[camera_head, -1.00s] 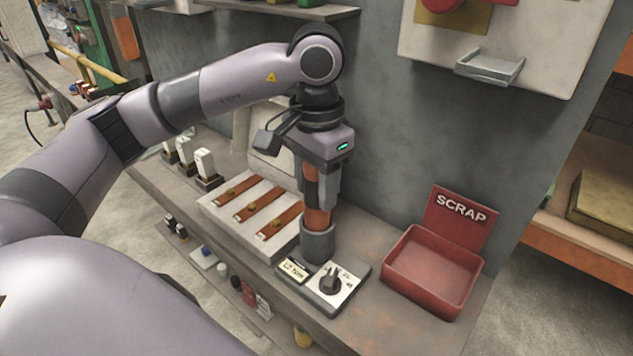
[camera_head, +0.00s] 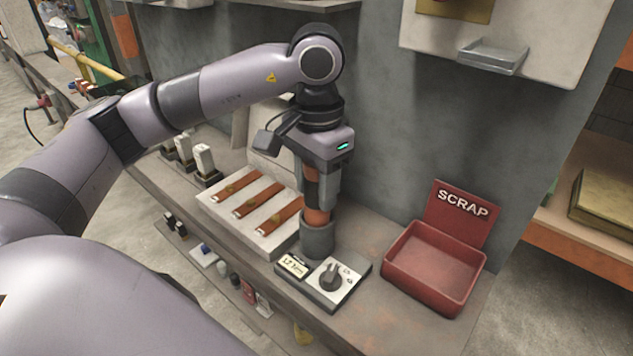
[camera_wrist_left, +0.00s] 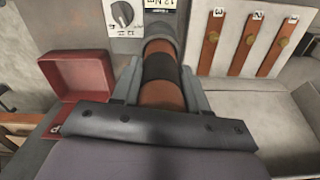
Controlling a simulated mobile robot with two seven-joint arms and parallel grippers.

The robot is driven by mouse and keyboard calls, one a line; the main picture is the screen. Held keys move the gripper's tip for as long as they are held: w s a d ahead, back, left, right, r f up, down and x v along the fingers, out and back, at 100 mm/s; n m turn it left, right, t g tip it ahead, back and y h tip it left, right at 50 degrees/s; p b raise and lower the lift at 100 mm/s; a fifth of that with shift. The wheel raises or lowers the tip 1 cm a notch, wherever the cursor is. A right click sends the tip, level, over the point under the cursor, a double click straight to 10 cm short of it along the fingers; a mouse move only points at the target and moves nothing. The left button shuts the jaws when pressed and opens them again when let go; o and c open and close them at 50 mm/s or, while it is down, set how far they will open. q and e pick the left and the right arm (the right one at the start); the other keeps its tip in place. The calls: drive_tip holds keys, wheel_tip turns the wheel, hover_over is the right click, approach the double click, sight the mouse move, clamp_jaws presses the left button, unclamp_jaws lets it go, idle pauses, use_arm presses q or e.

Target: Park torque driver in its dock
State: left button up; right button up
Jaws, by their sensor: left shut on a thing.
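The torque driver (camera_head: 316,216) is an orange cylinder with a dark band. It stands upright with its lower end in the grey round dock (camera_head: 317,241) on the bench. My left gripper (camera_head: 319,190) is shut on the driver from above, with a finger on each side of it. The driver also shows between the fingers in the left wrist view (camera_wrist_left: 160,75), its far end at the grey dock cup (camera_wrist_left: 160,32). How deep it sits inside the cup is hidden. My right gripper is not in view.
A dial box (camera_head: 331,282) with a torque label sits in front of the dock. A red scrap bin (camera_head: 432,284) stands to the right. A pale block with numbered orange strips (camera_head: 236,205) lies left, with white-topped items (camera_head: 204,160) beyond. A grey wall rises behind.

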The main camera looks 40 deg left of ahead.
use_arm(q)
drive_tip(key=o, duration=1.2)
drive_tip(key=shift+o, duration=0.2)
wheel_tip(320, 180, up, 7)
drive_tip(key=shift+r+p, duration=0.1)
drive_tip(key=shift+p, duration=0.2)
drive_tip(key=shift+s, duration=0.1)
